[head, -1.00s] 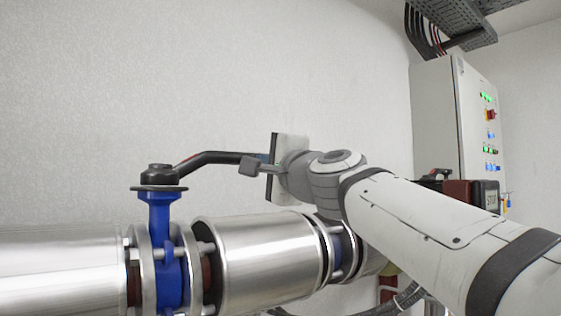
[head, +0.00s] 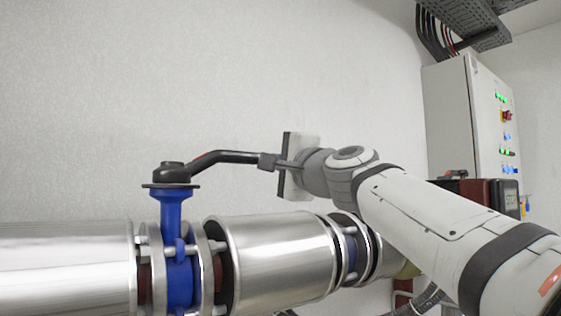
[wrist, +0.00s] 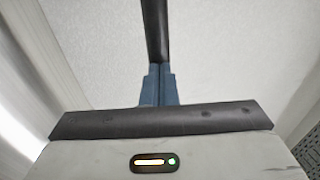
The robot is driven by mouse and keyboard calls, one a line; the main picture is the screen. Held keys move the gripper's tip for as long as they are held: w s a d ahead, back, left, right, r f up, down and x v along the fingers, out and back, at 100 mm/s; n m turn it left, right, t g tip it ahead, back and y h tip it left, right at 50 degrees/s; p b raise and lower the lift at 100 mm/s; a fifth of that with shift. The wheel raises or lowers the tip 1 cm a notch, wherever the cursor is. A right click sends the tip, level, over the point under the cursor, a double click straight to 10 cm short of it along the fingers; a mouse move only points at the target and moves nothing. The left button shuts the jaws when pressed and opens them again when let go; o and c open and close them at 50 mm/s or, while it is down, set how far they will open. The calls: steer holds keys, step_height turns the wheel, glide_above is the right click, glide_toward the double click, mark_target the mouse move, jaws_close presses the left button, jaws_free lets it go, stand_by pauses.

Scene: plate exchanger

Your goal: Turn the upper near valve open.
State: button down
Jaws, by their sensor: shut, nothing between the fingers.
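The upper near valve has a blue body (head: 176,240) with a black cap on top, clamped between flanges in the steel pipe. Its black lever handle (head: 228,156) with a red mark reaches right from the cap, roughly along the pipe. My gripper (head: 268,162) is at the handle's right end, its fingers shut and overlapping that end in the head view. In the wrist view, my blue-grey fingers (wrist: 159,84) are together, with the dark handle (wrist: 155,30) running away just beyond them. Whether they touch the handle is unclear. The handle's tip is hidden.
The steel pipe (head: 270,262) runs below the handle and my arm. A pale wall (head: 280,70) stands behind. A control cabinet (head: 447,120) with lights is at right, under a cable tray (head: 470,25). The space above the handle is clear.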

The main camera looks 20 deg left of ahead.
steer(key=shift+f, duration=0.15)
steer(key=b+v, duration=0.6)
steer(key=v, duration=0.8)
steer(key=shift+w+d, duration=0.25)
steer(key=shift+w, duration=0.05)
steer(key=w+d+f+n+g+h, duration=0.1)
steer(key=d+f+h, duration=0.2)
steer(key=f, duration=0.8)
steer(key=w+d+f+n+g+h, duration=0.1)
steer(key=d+f+g+h, duration=0.2)
steer(key=f, duration=0.8)
steer(key=w+d+f+n+h, duration=0.1)
steer(key=d+f+n+h, duration=0.2)
steer(key=f, duration=0.8)
steer(key=s+d+f+n+g+h, duration=0.1)
steer(key=s+d+f+g+h, duration=0.1)
steer(key=s+d+f, duration=0.3)
steer(key=s+d+f+n+g+h, duration=0.1)
steer(key=s+d+f, duration=0.4)
steer(key=f, duration=0.7)
steer(key=s+d+f+g+h, duration=0.3)
steer(key=s+d+f, duration=0.2)
steer(key=f, duration=0.3)
steer(key=shift+d+f+n+h, duration=0.3)
steer(key=shift+d+n, duration=0.1)
